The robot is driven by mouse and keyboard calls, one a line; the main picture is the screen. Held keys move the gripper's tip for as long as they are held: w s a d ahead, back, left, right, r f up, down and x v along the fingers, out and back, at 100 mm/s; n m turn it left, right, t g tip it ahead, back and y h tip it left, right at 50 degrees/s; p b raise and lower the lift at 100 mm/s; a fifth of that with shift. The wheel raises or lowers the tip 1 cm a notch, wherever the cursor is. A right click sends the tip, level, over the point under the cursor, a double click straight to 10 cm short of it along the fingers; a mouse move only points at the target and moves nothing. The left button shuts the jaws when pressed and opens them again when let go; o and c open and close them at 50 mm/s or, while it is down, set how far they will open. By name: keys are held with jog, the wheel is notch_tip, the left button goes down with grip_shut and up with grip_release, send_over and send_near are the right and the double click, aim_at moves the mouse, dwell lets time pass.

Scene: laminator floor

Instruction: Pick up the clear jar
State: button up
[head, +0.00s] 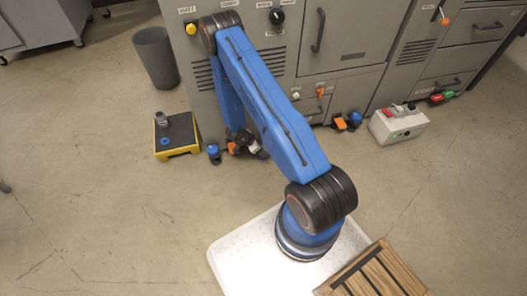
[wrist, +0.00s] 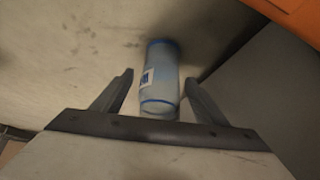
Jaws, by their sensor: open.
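The clear jar (wrist: 160,62) is a see-through, bluish cylinder with blue bands at both ends and a white label with dark print. In the wrist view it lies between the two dark fingers of my gripper (wrist: 159,78). The gripper is open, with a gap visible on each side of the jar. In the head view my arm reaches down to the floor by the grey machine, and the gripper end is mostly hidden behind the arm. I cannot make out the jar for certain there.
A yellow-edged black platform (head: 184,133) holds a grey cylinder (head: 162,119) and a blue ring (head: 164,142). A grey bin (head: 156,57) stands behind it. A grey machine (head: 345,45) closes off the back. A control box (head: 397,124) stands at right.

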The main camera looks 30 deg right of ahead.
jog(key=shift+d+f, duration=0.15)
jog(key=shift+f, duration=0.15)
jog(key=c, duration=1.2)
jog(key=shift+r, duration=0.1)
